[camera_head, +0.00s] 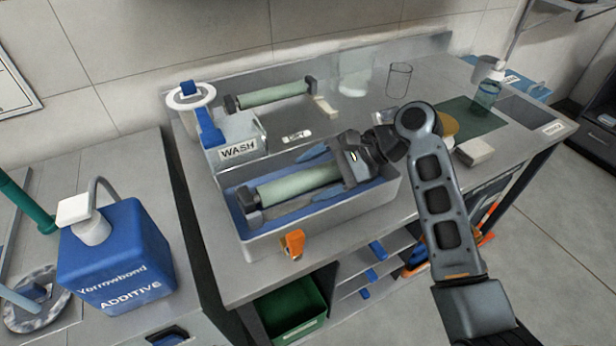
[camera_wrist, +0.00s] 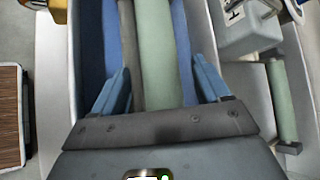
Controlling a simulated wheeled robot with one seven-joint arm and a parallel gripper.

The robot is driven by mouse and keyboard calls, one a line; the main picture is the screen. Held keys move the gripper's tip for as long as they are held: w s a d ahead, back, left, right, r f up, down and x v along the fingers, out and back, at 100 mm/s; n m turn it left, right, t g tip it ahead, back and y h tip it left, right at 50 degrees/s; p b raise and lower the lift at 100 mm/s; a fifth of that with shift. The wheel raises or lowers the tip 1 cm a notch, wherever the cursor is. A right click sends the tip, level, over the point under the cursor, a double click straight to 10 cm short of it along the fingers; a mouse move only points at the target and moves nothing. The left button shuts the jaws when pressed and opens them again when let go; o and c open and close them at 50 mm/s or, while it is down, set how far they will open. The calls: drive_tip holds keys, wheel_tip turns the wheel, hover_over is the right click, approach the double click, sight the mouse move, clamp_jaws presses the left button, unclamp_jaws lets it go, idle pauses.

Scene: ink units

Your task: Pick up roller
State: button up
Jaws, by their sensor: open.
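A pale green roller (camera_head: 298,183) with dark end blocks lies in a grey tray with a blue inside (camera_head: 378,194) on the bench. The roller also shows in the wrist view (camera_wrist: 163,45), running away between my fingers. My gripper (camera_head: 350,158) is over the right end of this roller and hides part of that end. In the wrist view my gripper (camera_wrist: 160,85) is open, with one blue finger on each side of the roller and a gap to both. A second green roller (camera_head: 272,93) lies behind the WASH container; it also shows at the right of the wrist view (camera_wrist: 282,100).
The WASH container (camera_head: 238,148) stands against the tray's back left. An orange clip (camera_head: 293,243) is at the tray's front. A blue additive jug (camera_head: 115,255) stands left on a separate cabinet. A clear glass (camera_head: 399,80) and a bottle (camera_head: 486,95) stand at the back right.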

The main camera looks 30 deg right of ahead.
drive_tip(key=shift+w+a+f, duration=0.2)
drive_tip(key=shift+a+f, duration=0.1)
drive_tip(key=shift+a, duration=0.05)
drive_tip(key=c, duration=1.3)
